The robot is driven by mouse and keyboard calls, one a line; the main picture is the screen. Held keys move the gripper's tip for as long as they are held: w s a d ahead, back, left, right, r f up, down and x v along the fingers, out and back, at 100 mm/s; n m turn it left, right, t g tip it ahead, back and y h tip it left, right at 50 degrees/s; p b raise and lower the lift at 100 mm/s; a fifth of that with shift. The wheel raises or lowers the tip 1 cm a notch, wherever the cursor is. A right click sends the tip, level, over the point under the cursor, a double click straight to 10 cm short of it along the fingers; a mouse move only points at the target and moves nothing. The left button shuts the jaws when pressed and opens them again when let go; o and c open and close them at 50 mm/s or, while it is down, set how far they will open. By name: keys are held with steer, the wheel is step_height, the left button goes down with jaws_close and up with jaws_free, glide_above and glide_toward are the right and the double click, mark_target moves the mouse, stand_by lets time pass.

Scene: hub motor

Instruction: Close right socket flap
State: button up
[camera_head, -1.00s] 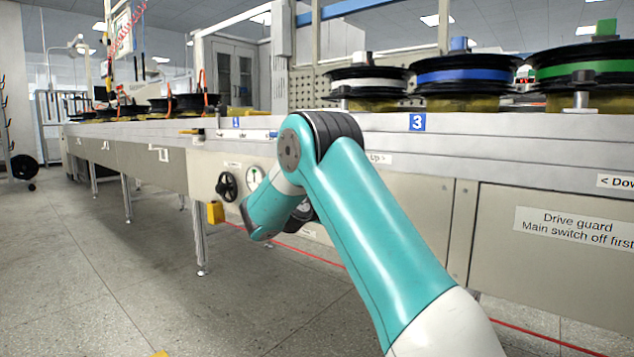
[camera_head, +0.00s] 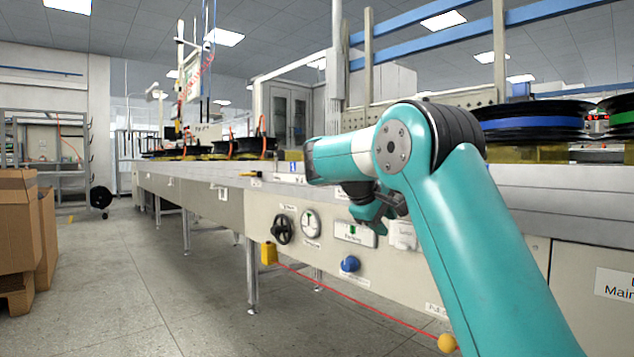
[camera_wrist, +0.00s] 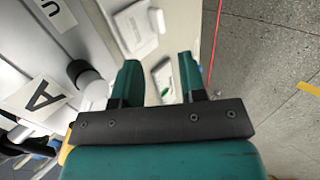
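A white square socket cover (camera_head: 403,235) sits on the front panel of the bench, just right of and below my gripper (camera_head: 374,212). A white square fitting, which may be the same socket, shows at the top of the wrist view (camera_wrist: 137,26), beyond the left finger. I cannot tell whether its flap is open, or which socket it is. My gripper also shows in the wrist view (camera_wrist: 158,80), with its two teal fingers apart and nothing between them. My arm hides part of the panel to the right.
Left of the socket are a white switch box (camera_head: 354,234) with a green mark, a round gauge (camera_head: 311,224) and a black handwheel (camera_head: 283,229). A blue knob (camera_head: 350,264) is below.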

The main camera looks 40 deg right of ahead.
steer(key=w+p+v, duration=0.1)
steer(key=p+v, duration=0.7)
steer(key=v, duration=0.5)
steer(key=s+a+f+n+t+y+p, duration=0.2)
steer(key=a+n+t+y+p, duration=0.1)
steer(key=a, duration=0.8)
steer(key=shift+a+y, duration=0.2)
steer(key=shift+y, duration=0.4)
steer(key=s+a+n+g+y+p, duration=0.2)
steer(key=s+a+y+p, duration=0.2)
steer(key=s+a, duration=0.8)
steer(key=s+a+n+g+y+p, duration=0.15)
steer(key=s+a+y+p, duration=0.3)
steer(key=s+a, duration=0.7)
step_height(320, 180, up, 35)
steer(key=s+d+p, duration=0.1)
steer(key=d+p, duration=0.1)
steer(key=p, duration=3.3)
steer(key=shift+s+d+r, duration=0.25)
steer(key=shift+s+d, duration=0.05)
steer(key=shift+s, duration=0.1)
